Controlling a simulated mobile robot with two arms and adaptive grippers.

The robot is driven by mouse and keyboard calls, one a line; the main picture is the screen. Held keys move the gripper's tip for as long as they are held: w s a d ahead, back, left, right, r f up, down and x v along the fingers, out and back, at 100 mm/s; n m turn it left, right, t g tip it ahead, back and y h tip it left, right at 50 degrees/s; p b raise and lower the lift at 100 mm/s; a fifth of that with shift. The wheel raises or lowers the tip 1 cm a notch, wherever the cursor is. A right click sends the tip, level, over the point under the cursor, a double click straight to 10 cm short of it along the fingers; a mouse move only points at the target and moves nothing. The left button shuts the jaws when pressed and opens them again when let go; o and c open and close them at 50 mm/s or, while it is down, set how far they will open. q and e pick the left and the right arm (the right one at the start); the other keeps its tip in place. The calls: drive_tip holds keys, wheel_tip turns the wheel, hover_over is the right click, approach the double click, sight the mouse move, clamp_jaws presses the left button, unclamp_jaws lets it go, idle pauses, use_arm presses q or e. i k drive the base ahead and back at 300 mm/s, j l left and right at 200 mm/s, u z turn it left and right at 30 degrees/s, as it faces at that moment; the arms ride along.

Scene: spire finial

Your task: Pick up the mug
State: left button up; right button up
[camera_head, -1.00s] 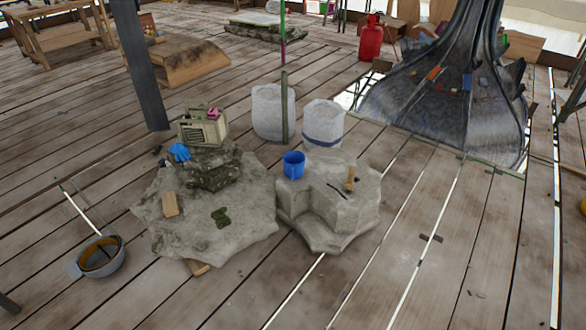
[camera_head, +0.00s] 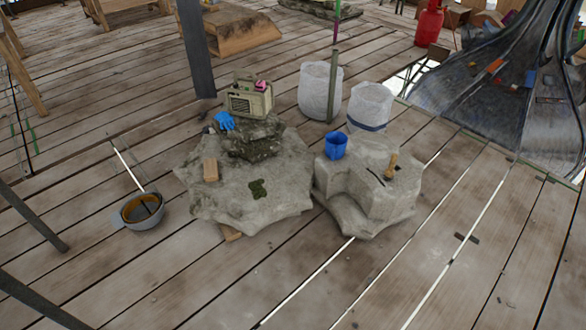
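A blue mug (camera_head: 335,145) stands upright on the back left part of a pale stone block (camera_head: 350,192) near the middle of the head view. A short tool with a wooden handle (camera_head: 391,165) is on the same block, right of the mug. Neither of my grippers is in view, and nothing is touching the mug.
Left of the block, a wide stone (camera_head: 280,190) carries a radio (camera_head: 250,98), a blue glove (camera_head: 224,121) and a wooden piece (camera_head: 210,170). Two white sacks (camera_head: 320,90) (camera_head: 370,105) stand behind. A bucket (camera_head: 142,211) is at left. The front planks are clear.

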sight(336, 142)
drive_tip(key=i+l, duration=0.1)
drive_tip(key=i, duration=0.65)
drive_tip(key=i+l, duration=0.1)
drive_tip(key=i, duration=0.65)
